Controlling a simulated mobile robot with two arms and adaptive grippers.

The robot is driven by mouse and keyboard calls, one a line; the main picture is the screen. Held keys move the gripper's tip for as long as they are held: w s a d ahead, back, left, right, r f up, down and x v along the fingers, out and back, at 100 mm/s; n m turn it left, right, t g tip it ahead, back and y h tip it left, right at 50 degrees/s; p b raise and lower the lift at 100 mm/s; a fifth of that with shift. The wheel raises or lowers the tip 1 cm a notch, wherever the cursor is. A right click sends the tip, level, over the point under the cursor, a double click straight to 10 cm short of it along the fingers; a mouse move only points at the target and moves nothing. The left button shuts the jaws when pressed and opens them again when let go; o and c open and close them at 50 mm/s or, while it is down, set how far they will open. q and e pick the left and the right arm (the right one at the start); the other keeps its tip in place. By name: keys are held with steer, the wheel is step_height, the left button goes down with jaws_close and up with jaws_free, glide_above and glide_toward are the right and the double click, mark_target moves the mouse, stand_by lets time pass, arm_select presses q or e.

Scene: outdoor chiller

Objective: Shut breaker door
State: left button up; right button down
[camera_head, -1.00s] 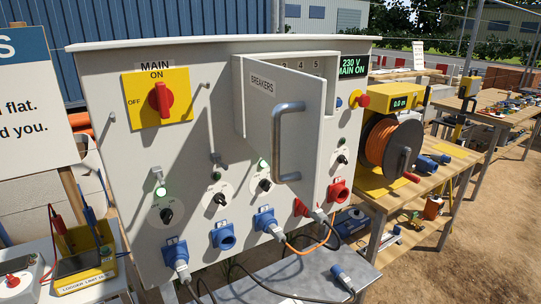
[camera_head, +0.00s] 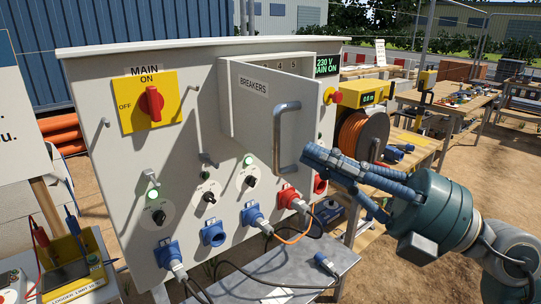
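The grey breaker door (camera_head: 272,110), labelled BREAKERS, stands open from the breaker compartment on the front of the power cabinet (camera_head: 90,80). It is swung outward, hinged at its left side. A grey U-shaped handle (camera_head: 280,138) is fixed on its face near the free edge. Numbered breaker positions (camera_head: 294,66) show above the door; the rest of the compartment is hidden behind it. My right gripper (camera_head: 325,165) comes in from the right, with its fingers pointing left toward the lower end of the handle. A gap to the handle seems to remain. Its finger opening is unclear at this angle. My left gripper is out of view.
A red main switch (camera_head: 155,103) is on the cabinet's left. Knobs, blue sockets (camera_head: 213,235) and a red plug (camera_head: 290,198) sit below the door, with cables hanging. A cable reel (camera_head: 362,135) stands on the workbench behind my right arm.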

mark_target(278, 156)
steer(key=w+a+f+h+p, duration=0.2)
steer(key=w+a+h+p, duration=0.25)
steer(key=a, duration=0.35)
steer(key=d, duration=0.1)
steer(key=w+d, duration=0.1)
steer(key=w+p, duration=0.1)
steer(key=shift+d+f+n, duration=0.3)
steer(key=shift+d+n, duration=0.1)
